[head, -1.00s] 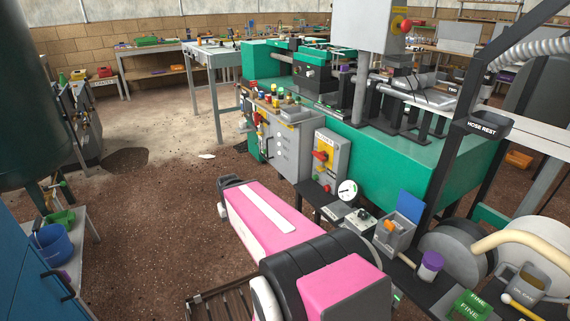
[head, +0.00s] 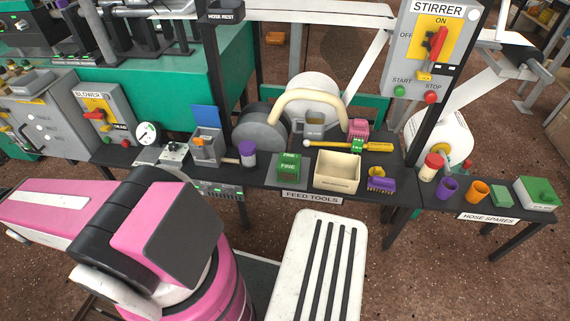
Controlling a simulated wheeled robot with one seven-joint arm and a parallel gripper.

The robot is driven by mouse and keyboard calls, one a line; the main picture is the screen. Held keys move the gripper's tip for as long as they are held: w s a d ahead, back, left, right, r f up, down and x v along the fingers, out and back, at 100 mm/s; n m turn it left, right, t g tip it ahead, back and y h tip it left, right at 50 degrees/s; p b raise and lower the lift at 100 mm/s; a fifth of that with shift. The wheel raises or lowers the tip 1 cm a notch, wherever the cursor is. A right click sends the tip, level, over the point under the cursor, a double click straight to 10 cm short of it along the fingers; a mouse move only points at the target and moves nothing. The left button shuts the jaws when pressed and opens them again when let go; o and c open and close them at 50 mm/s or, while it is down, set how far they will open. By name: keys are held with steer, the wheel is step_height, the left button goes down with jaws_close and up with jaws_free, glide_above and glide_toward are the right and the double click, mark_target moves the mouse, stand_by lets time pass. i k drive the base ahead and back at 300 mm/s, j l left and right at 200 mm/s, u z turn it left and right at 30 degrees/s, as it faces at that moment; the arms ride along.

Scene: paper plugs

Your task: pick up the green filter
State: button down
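A green block marked FINE (head: 289,168) stands on the dark bench, left of a cream open bin (head: 337,171). It may be the green filter, but I cannot tell for sure. My pink and black arm (head: 165,235) fills the lower left, apart from the bench items. My gripper does not show.
The FEED TOOLS bench (head: 262,178) also holds a purple-topped jar (head: 247,154), a yellow-handled tool (head: 365,146), a purple brush (head: 381,184) and a curved cream hose (head: 305,97). Purple (head: 447,189) and orange (head: 475,191) cups stand right. A STIRRER control box (head: 433,50) rises behind.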

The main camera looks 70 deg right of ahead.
mark_target(287, 169)
steer(key=i+j+z, duration=0.1)
steer(key=z, duration=1.3)
steer(key=k+z, duration=0.15)
steer(key=z, duration=0.9)
steer(key=l+z, duration=0.6)
steer(key=l+u, duration=0.25)
steer(key=l, duration=0.2)
steer(key=l+u, duration=0.2)
steer(key=l, duration=0.45)
steer(key=l+u, duration=0.25)
steer(key=l, duration=0.4)
steer(key=k+l+u, duration=0.2)
steer(key=l, duration=0.45)
